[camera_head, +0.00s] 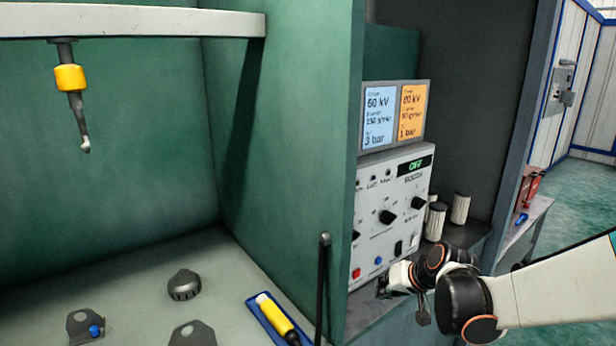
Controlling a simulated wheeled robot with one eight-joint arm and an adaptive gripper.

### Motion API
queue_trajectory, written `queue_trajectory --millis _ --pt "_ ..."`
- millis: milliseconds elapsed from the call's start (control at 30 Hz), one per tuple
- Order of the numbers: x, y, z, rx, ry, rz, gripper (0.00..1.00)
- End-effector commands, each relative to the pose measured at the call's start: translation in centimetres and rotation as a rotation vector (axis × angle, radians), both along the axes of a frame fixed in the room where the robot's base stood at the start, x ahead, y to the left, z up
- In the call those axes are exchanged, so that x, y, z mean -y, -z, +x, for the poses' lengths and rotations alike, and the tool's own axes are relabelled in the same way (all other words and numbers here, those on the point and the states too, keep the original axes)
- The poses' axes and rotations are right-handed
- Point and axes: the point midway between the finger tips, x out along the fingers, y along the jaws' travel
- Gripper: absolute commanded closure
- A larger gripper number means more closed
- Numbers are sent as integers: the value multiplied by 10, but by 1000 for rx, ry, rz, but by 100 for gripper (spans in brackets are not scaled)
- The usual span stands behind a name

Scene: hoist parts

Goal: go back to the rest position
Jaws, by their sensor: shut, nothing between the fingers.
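My arm reaches in from the right, and my gripper (384,288) is small and dark at its end, in front of the lower part of the control panel. It is shut with nothing seen in it. Whether it touches the panel I cannot tell. The control panel (392,215) is a white box with black knobs, a red button, a blue button and a small green display. Part of its lower right is hidden behind my arm.
A yellow-handled tool (275,315) lies on a blue tray. Grey metal parts (184,284) lie on the left table. A hook with a yellow block (70,78) hangs from a white beam. A dark upright rod (323,290) stands left of my gripper. White cylinders (461,208) stand behind my arm.

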Motion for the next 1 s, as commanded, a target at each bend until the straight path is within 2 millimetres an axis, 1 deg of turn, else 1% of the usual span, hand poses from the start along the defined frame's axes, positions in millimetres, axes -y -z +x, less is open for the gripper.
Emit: queue_trajectory --millis 33,200,267,400,500,667,800,900,1000 --pt "-2 -11 -13 -4 -1 -16 100" --pt "-6 -42 -53 -13 2 -71 100" --pt "-7 -52 -68 -15 2 -92 100" --pt "-8 -69 -104 -19 5 -137 100" --pt "-8 -79 -130 -20 7 -170 100" --pt "-7 -89 -172 -21 9 -223 100" --pt "-4 -92 -208 -20 11 -269 100" --pt "-1 -92 -230 -18 13 -297 100" --pt "1 -90 -247 -16 15 -320 100"
